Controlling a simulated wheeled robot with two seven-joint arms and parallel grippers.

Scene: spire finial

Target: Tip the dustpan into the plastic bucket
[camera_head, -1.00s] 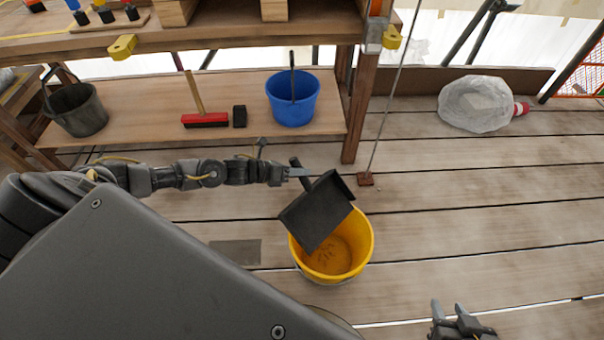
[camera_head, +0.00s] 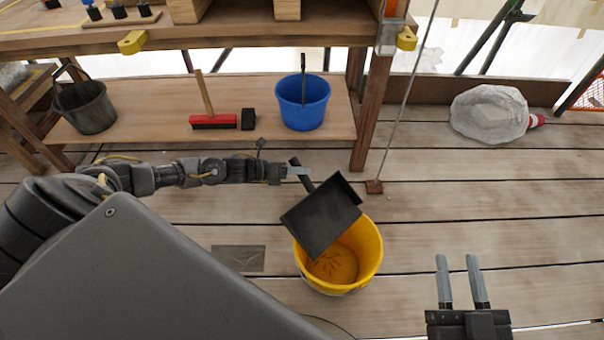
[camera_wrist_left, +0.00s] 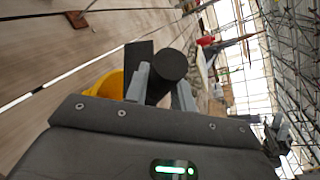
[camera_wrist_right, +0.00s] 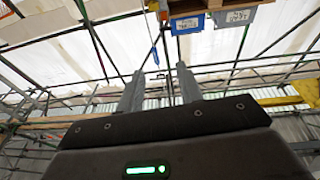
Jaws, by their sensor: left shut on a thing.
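The black dustpan (camera_head: 322,216) is tilted over the yellow plastic bucket (camera_head: 372,258), its lower edge reaching over the opening. Brown debris (camera_head: 334,266) lies in the bottom of the bucket. My left gripper (camera_head: 300,172) is shut on the dustpan's handle. In the left wrist view the round dark handle (camera_wrist_left: 172,68) sits between the fingers, with part of the yellow bucket (camera_wrist_left: 106,84) behind. My right gripper (camera_head: 461,284) is open and empty, to the right of the bucket. The right wrist view shows its two fingers (camera_wrist_right: 158,90) apart with nothing between them.
A shelf (camera_head: 160,126) behind holds a blue bucket (camera_head: 302,106), a red-headed broom (camera_head: 213,122) and a black block (camera_head: 248,119). A dark bucket (camera_head: 86,108) is at left. A cable runs down to a floor plate (camera_head: 374,187). A clear plastic bag (camera_head: 488,116) lies back right.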

